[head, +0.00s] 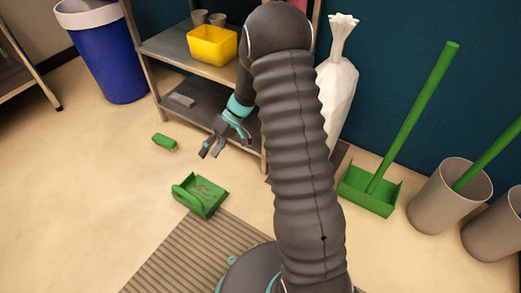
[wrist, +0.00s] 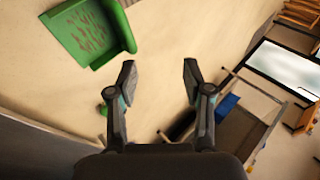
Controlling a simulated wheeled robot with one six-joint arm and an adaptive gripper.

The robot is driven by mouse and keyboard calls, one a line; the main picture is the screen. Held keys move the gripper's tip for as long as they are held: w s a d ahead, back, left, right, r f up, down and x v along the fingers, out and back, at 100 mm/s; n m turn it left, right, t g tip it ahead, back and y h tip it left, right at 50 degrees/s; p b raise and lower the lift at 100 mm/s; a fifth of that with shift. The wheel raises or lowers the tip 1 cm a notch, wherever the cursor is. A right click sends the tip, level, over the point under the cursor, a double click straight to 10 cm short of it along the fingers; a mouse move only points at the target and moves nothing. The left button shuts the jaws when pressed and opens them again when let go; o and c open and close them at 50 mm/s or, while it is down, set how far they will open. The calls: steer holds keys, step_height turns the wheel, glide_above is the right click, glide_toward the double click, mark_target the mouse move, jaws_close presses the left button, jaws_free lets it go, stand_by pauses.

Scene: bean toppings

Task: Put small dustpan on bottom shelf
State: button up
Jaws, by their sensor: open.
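The small green dustpan (head: 201,195) lies on the floor in front of the shelf, by the edge of a striped mat. It also shows at the upper left of the wrist view (wrist: 92,32), with reddish-brown marks on its pan. My gripper (head: 211,153) is open and empty, above the floor between the dustpan and the shelf. In the wrist view its two fingers (wrist: 158,80) stand apart with bare floor between them. The bottom shelf (head: 213,108) of the metal rack is partly hidden by my arm and holds a small grey item.
A green brush (head: 164,142) lies on the floor left of my gripper. A yellow bin (head: 212,45) and cups stand on the upper shelf. A blue trash bin (head: 105,50), a white sack (head: 338,90), a large green dustpan (head: 369,190) and grey buckets (head: 449,195) stand around.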

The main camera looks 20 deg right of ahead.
steer(key=s+d+r+m+t+h, duration=0.1)
steer(key=s+d+r+t+h, duration=0.15)
steer(key=s+r, duration=0.8)
steer(key=s+d+r+m+t+h, duration=0.15)
steer(key=s+r+h, duration=0.25)
steer(key=s+r, duration=0.65)
steer(key=s+d+r+m+t+h, duration=0.2)
steer(key=s+r+t, duration=0.1)
steer(key=s+r, duration=0.2)
steer(key=shift+s, duration=0.45)
steer(key=shift+r, duration=0.1)
